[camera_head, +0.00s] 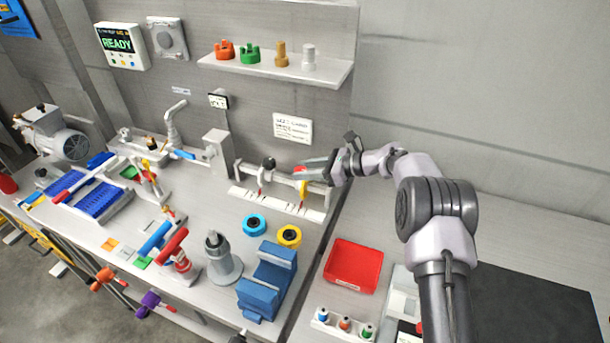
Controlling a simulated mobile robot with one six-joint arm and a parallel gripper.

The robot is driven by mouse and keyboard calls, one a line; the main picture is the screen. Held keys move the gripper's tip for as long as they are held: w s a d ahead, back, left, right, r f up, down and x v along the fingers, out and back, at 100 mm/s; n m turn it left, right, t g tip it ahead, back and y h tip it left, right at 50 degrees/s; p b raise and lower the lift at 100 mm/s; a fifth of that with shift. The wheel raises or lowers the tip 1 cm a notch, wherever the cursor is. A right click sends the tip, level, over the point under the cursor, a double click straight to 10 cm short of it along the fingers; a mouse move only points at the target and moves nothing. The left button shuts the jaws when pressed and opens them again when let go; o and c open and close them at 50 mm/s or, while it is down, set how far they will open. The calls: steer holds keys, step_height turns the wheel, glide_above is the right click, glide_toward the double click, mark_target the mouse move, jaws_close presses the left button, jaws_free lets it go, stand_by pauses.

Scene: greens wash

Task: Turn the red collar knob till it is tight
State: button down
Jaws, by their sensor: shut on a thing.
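The red collar knob (299,169) shows as a small patch of red at the right end of a bench fixture with a white base (283,207). My gripper (306,171) reaches in from the right, its fingertips at the knob and shut on it. The fingers hide most of the knob, so its angle cannot be told. A yellow part (304,188) hangs just below the fingertips. A black knob (268,163) stands on the same fixture to the left.
A blue ring (254,225) and a yellow ring (289,236) lie in front of the fixture. A blue block (268,280) and a grey cone-shaped stand (221,258) are nearer. A red tray (353,266) lies right. A shelf (275,67) hangs above.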

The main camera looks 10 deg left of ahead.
steer(key=shift+w+f+n+g+b, duration=0.1)
steer(key=shift+f+n+g+b, duration=0.1)
steer(key=shift+n+g+b, duration=0.6)
steer(key=shift+b, duration=0.5)
steer(key=shift+r+g, duration=0.25)
steer(key=shift+g, duration=0.15)
steer(key=c, duration=0.9)
jaws_free()
steer(key=shift+a, duration=0.1)
steer(key=p+v, duration=0.1)
steer(key=v, duration=0.6)
steer(key=shift+d+p, duration=0.3)
